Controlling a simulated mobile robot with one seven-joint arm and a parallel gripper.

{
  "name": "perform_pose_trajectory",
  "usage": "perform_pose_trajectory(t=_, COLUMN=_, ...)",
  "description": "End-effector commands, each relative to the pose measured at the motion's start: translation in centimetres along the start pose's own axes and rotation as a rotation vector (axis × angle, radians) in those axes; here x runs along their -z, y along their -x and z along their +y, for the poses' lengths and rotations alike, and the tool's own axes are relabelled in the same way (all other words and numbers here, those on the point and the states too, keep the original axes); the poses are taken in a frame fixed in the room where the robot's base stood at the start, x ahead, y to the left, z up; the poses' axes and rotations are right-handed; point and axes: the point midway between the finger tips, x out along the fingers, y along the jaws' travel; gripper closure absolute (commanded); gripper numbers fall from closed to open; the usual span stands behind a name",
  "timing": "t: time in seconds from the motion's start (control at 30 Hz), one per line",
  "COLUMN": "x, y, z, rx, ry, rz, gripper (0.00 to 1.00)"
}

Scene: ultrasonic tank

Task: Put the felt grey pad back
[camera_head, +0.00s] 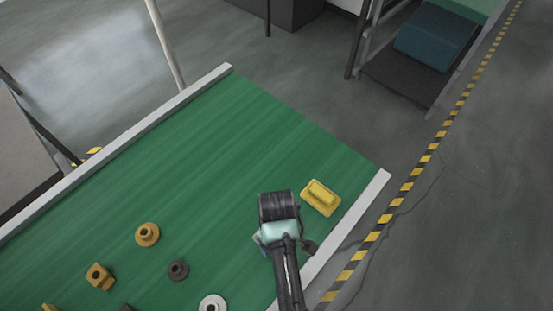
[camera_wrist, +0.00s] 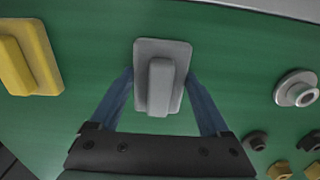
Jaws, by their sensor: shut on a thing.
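The grey pad (camera_wrist: 154,104), a rectangular plate with a raised ridge, is between my gripper's two blue fingers in the wrist view. My gripper (camera_wrist: 160,74) is shut on it, with the fingers at its left and right sides. I cannot tell whether the pad touches the green surface (camera_wrist: 230,50) or hangs just above it. In the head view my gripper (camera_head: 278,207) is over the right part of the green surface and hides the pad. A yellow pad (camera_head: 320,197) of similar shape lies to its right; it is at the left in the wrist view (camera_wrist: 40,55).
A pale flanged ring (camera_head: 212,303), a dark ring (camera_head: 177,269), an orange flanged ring (camera_head: 147,235) and an orange block (camera_head: 99,277) lie at the lower left. Pale rails (camera_head: 120,145) edge the green surface. Its upper middle is clear.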

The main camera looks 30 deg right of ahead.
Motion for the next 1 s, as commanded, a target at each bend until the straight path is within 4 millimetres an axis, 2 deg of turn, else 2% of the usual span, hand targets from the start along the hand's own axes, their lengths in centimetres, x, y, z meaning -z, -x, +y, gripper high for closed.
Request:
perform_pose_trajectory(t=0.27, x=0.0, y=-0.3, z=0.0, rx=0.0, ry=0.0, rz=0.0, gripper=0.72)
perform_pose_trajectory(t=0.3, x=0.0, y=-0.3, z=0.0, rx=0.0, ry=0.001, rz=0.0, gripper=0.16)
perform_pose_trajectory(t=0.4, x=0.0, y=-0.3, z=0.0, rx=0.0, ry=0.001, rz=0.0, gripper=0.0)
perform_pose_trajectory(t=0.63, x=0.0, y=-0.2, z=0.0, rx=0.0, ry=0.001, rz=0.0, gripper=0.0)
perform_pose_trajectory(t=0.77, x=0.1, y=0.6, z=0.1, rx=-0.002, ry=0.0, rz=0.002, gripper=0.0)
perform_pose_trajectory(t=0.87, x=0.1, y=1.9, z=0.1, rx=-0.003, ry=0.0, rz=0.003, gripper=0.0)
perform_pose_trajectory(t=1.0, x=0.2, y=4.9, z=0.1, rx=-0.004, ry=0.001, rz=0.006, gripper=0.0)
